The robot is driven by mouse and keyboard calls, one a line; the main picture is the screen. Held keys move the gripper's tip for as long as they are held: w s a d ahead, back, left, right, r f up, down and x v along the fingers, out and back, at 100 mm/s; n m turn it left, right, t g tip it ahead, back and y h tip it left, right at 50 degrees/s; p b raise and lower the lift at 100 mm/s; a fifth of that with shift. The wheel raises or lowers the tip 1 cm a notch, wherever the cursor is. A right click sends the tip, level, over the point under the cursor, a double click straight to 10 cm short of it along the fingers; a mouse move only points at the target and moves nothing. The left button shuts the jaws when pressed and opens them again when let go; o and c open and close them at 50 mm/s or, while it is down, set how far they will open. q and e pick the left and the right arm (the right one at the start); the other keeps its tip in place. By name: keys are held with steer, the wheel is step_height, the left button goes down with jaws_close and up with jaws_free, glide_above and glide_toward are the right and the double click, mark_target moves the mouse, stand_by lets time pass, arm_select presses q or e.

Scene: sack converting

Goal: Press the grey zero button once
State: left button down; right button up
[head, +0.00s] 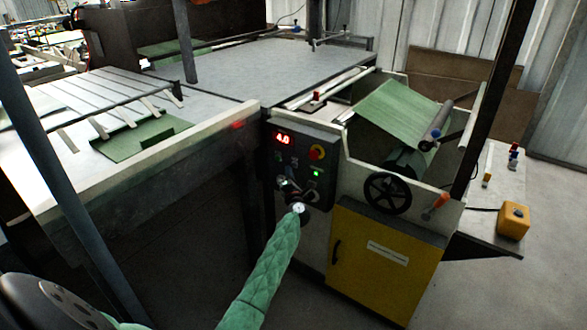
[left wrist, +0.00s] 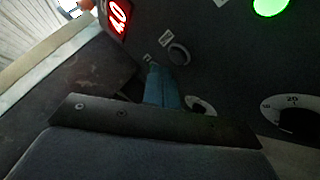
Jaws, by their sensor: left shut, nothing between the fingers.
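The dark control panel (head: 301,160) faces me in the head view, with a red display reading 4.0 (head: 284,139). My left gripper (head: 283,182) is shut and empty, at the lower left of the panel face. In the left wrist view its closed fingers (left wrist: 156,72) point at the panel. A round dark grey button (left wrist: 179,54) sits just right of and above the fingertips there, beside a small label too small to read. The fingertips appear apart from this button. The gripper and wrist hide part of the lower panel in the head view. My right gripper is out of view.
A red knob on yellow (head: 317,152) and a lit green button (head: 316,173) are on the panel's right side. A dial marked 20 (left wrist: 292,115) shows in the left wrist view. A black handwheel (head: 387,194) and yellow cabinet door (head: 383,262) lie right of the panel.

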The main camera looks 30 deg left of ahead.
arm_select(q)
steer(key=shift+w, duration=0.1)
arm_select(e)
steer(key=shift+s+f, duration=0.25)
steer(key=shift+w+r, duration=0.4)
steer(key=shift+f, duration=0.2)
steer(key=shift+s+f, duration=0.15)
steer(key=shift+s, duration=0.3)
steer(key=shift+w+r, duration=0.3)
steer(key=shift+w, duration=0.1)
arm_select(q)
steer(key=shift+w, duration=0.15)
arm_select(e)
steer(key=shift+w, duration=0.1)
arm_select(q)
steer(key=shift+w, duration=0.3)
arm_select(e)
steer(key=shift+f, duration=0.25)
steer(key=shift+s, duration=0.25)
